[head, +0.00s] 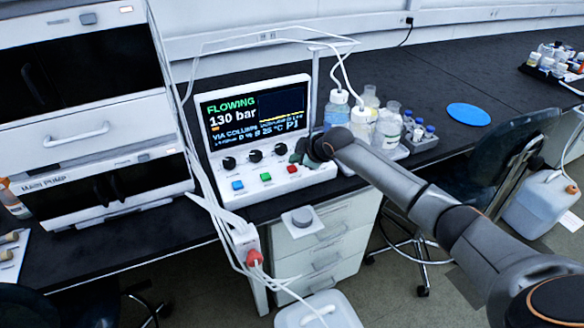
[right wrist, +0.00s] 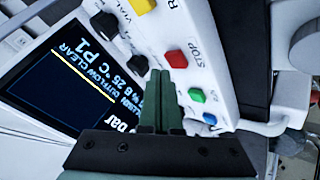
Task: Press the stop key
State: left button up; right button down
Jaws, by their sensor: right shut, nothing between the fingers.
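The control unit (head: 214,175) has a lit screen (head: 256,112) reading "FLOWING" and "130 bar". The red stop key (head: 292,169) is on its sloped front panel, right of a green key (head: 265,177) and a blue key (head: 237,185). The right wrist view shows the red key (right wrist: 177,59) with "STOP" printed beside it. My right gripper (head: 300,152) is shut and empty, just above and right of the red key in the head view. In the wrist view its fingertips (right wrist: 161,74) are close beside the key; I cannot tell if they touch. My left gripper is not in view.
Black knobs (head: 254,156) sit in a row above the keys. A yellow key (right wrist: 142,5) lies beyond the red one in the wrist view. Bottles (head: 337,108) in a tray stand right of the unit, with thin tubes above. A pump stack (head: 90,130) stands left.

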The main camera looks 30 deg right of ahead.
aim_at(295, 170)
jog(key=shift+f, duration=0.1)
dwell(0.3)
jog(key=shift+f, duration=0.35)
jog(key=shift+f, duration=0.6)
dwell(0.6)
jog(key=shift+r, duration=0.1)
jog(key=shift+r+p, duration=0.9)
notch_tip(295, 170, up, 5)
jog(key=p, duration=0.5)
jog(key=shift+r, duration=0.1)
